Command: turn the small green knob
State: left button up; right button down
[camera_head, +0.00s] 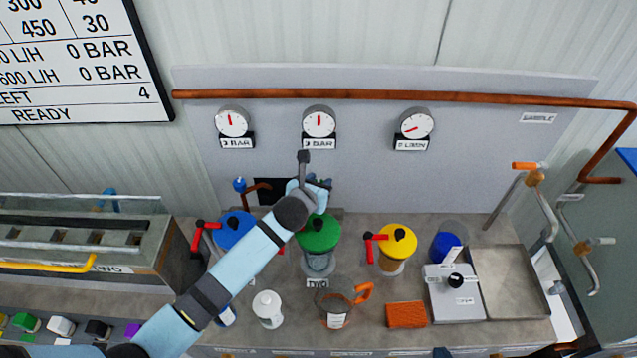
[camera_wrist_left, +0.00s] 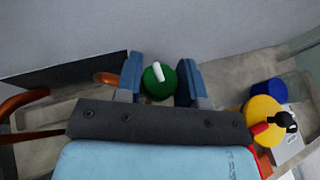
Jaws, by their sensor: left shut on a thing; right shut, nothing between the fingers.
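The small green knob (camera_wrist_left: 152,82) shows in the left wrist view as a round green disc with a white pointer bar. The two blue fingers of my left gripper (camera_wrist_left: 160,80) stand on either side of it and are shut on it. In the head view my left arm reaches up from the lower left, and my left gripper (camera_head: 318,188) is behind the green-lidded pump (camera_head: 318,233), near the back panel. The small knob is hidden by my gripper and arm there.
A blue-lidded pump (camera_head: 236,228) and a yellow-lidded pump (camera_head: 397,241) with red handles flank the green one. A metal tray (camera_head: 508,281) is at the right.

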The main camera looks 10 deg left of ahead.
pick_arm(q)
jog(key=shift+w+a+r+m+g+h+p, duration=0.1)
jog(key=shift+m+g+h+p, duration=0.05)
jog(key=shift+m+h+p, duration=0.3)
jog(key=shift+a+r+m+g+h+p, duration=0.1)
jog(key=shift+m+g+h+p, duration=0.1)
jog(key=shift+m+h, duration=0.35)
jog(key=shift+f+m+g+h+p, duration=0.1)
jog(key=shift+m+g+h+p, duration=0.35)
jog(key=shift+m+h, duration=0.8)
jog(key=m+g+h, duration=0.4)
jog(key=shift+d, duration=0.1)
jog(key=m+g, duration=0.1)
jog(key=m+g+h+b, duration=0.1)
jog(key=m+g, duration=0.1)
jog(key=shift+f+h, duration=0.2)
jog(key=shift+h, duration=0.05)
jog(key=shift+m+g, duration=0.65)
jog(key=shift+g, duration=0.05)
jog(key=shift+m+g+h+b, duration=0.3)
jog(key=shift+h+b, duration=0.1)
jog(key=shift+r, duration=0.1)
jog(key=shift+d, duration=0.1)
jog(key=shift+m, duration=0.3)
